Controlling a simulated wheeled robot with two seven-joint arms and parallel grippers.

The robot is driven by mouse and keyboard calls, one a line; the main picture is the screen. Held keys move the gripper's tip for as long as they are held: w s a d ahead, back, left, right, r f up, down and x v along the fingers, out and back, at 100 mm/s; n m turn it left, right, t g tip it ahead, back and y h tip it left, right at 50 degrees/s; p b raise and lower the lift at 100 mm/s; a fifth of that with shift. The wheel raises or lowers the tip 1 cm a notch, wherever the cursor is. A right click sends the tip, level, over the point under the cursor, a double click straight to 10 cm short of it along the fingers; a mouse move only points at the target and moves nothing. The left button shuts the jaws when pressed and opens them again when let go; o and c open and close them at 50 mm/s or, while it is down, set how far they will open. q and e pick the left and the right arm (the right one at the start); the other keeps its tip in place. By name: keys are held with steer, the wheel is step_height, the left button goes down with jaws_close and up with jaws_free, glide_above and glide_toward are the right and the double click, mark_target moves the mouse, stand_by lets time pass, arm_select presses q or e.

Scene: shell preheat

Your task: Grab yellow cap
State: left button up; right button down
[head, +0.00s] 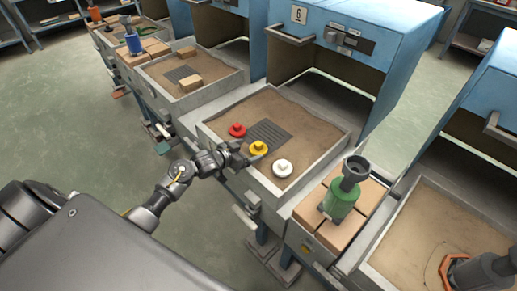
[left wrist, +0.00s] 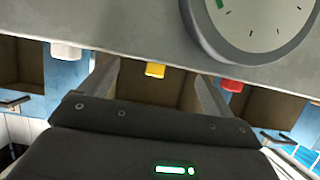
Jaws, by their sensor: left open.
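The yellow cap (head: 258,148) sits on the sandy bed of the middle tray (head: 335,153), at its front edge, between a red cap (head: 237,130) and a white cap (head: 283,168). My left gripper (head: 243,153) is open and empty at the tray's front rim, just left of the yellow cap. In the left wrist view, the yellow cap (left wrist: 155,70) shows between the two spread fingers, with the white cap (left wrist: 65,50) left and the red cap (left wrist: 232,86) right, both outside the fingers. The exact gap to the yellow cap is unclear. My right gripper is not in view.
A dark grille (head: 268,132) lies behind the caps. A green bottle-shaped object (head: 343,195) stands on tan blocks to the right. A blue cabinet (head: 385,50) rises behind the tray. A round dial (left wrist: 265,15) shows in the left wrist view.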

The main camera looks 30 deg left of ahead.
mark_target(256, 149)
arm_select(q)
steer(key=x, duration=0.5)
steer(key=shift+d+f, duration=0.15)
steer(key=shift+f, duration=0.1)
steer(key=shift+s, duration=0.1)
steer(key=c, duration=1)
